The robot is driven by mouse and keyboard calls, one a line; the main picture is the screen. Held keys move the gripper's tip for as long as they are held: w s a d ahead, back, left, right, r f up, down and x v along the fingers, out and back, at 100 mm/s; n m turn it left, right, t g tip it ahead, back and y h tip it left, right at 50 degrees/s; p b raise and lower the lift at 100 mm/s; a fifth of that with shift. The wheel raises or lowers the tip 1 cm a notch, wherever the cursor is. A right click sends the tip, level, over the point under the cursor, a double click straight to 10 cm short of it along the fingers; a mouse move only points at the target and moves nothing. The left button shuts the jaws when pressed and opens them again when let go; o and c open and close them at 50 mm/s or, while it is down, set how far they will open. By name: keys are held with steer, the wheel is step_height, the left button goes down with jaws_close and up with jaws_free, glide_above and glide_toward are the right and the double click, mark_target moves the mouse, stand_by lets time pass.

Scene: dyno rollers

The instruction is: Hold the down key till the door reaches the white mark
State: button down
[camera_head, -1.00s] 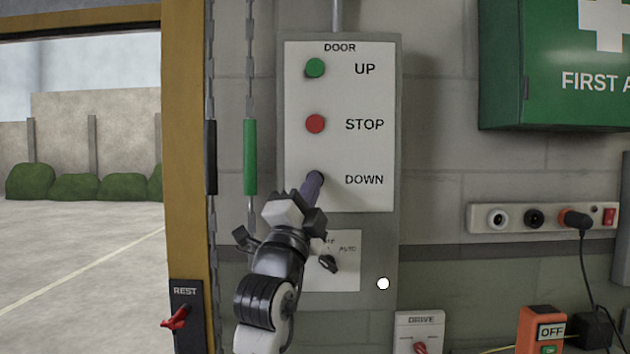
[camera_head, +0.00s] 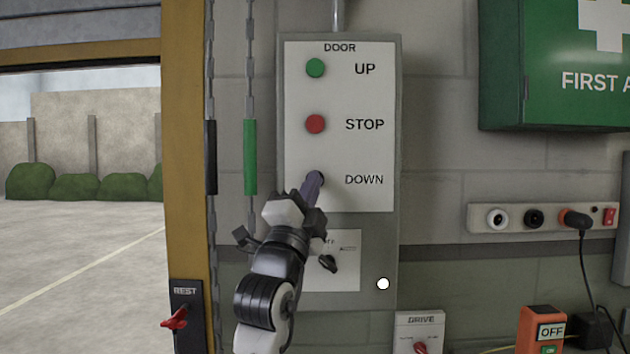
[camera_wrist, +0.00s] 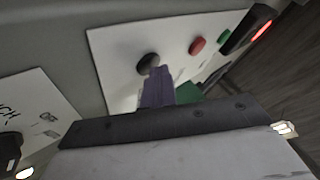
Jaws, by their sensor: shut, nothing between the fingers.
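The black DOWN key (camera_head: 321,178) is the lowest button on the white DOOR panel (camera_head: 375,100). My gripper (camera_head: 314,183) is shut and empty, its purple fingers pointing at that key and partly covering it. In the wrist view, the fingertips (camera_wrist: 158,72) overlap the edge of the black key (camera_wrist: 149,61); they appear to be against it. The door (camera_head: 80,52) shows at the upper left as a yellow band with a dark lower edge, well above the ground. I cannot make out a white mark on the door frame (camera_head: 184,150).
Above are the red STOP key (camera_head: 315,124) and green UP key (camera_head: 315,68). A selector knob (camera_head: 328,263) sits just below my gripper. Chains with a green sleeve (camera_head: 250,157) hang to its left. A socket strip (camera_head: 545,217) is at right.

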steer(key=shift+s, duration=0.75)
steer(key=shift+s+b, duration=0.1)
steer(key=shift+b, duration=0.2)
steer(key=s+b, duration=0.1)
steer(key=s, duration=0.3)
steer(key=shift+s, duration=0.4)
steer(key=shift+a, duration=0.1)
